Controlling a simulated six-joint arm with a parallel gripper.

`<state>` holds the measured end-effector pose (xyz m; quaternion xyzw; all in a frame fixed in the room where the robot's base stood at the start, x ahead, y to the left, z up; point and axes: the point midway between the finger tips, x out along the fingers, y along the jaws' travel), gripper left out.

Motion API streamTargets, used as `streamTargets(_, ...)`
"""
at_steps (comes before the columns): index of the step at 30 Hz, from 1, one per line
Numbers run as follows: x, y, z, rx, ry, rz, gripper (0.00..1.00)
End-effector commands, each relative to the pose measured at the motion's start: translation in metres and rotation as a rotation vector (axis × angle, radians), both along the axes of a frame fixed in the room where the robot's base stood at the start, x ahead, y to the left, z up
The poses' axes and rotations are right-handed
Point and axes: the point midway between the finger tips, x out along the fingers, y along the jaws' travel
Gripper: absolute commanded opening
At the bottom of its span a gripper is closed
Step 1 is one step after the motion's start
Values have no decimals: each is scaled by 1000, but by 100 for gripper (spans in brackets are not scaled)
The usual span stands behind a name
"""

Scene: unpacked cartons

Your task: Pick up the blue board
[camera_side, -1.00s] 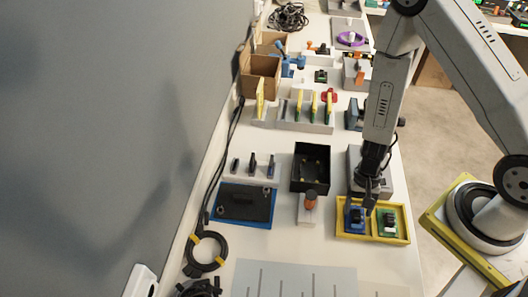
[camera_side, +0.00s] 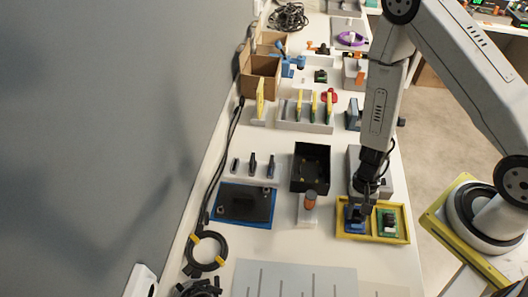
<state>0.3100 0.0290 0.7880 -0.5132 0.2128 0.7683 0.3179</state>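A small blue board (camera_side: 353,226) with dark parts on it lies in the left part of a yellow-rimmed tray (camera_side: 373,239). A green board (camera_side: 388,223) lies in the right part of the same tray. My gripper (camera_side: 363,208) points down directly over the blue board and hides its upper right portion. The fingers are small and dark here, so I cannot tell whether they are open or shut, or whether they touch the board.
A grey block (camera_side: 382,178) stands just behind the tray. An orange-topped item (camera_side: 309,201) and a black open box (camera_side: 310,168) stand to the left. Farther left is a black plate on a blue base (camera_side: 243,204). A pale striped sheet (camera_side: 294,280) lies in front.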

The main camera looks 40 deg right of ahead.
Motion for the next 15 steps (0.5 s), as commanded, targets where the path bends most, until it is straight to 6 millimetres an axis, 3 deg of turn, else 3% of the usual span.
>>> streamTargets(1,0,0,0,0,0,0,23)
streamTargets(3,0,0,0,0,0,0,1)
streamTargets(15,0,0,1,0,0,0,0)
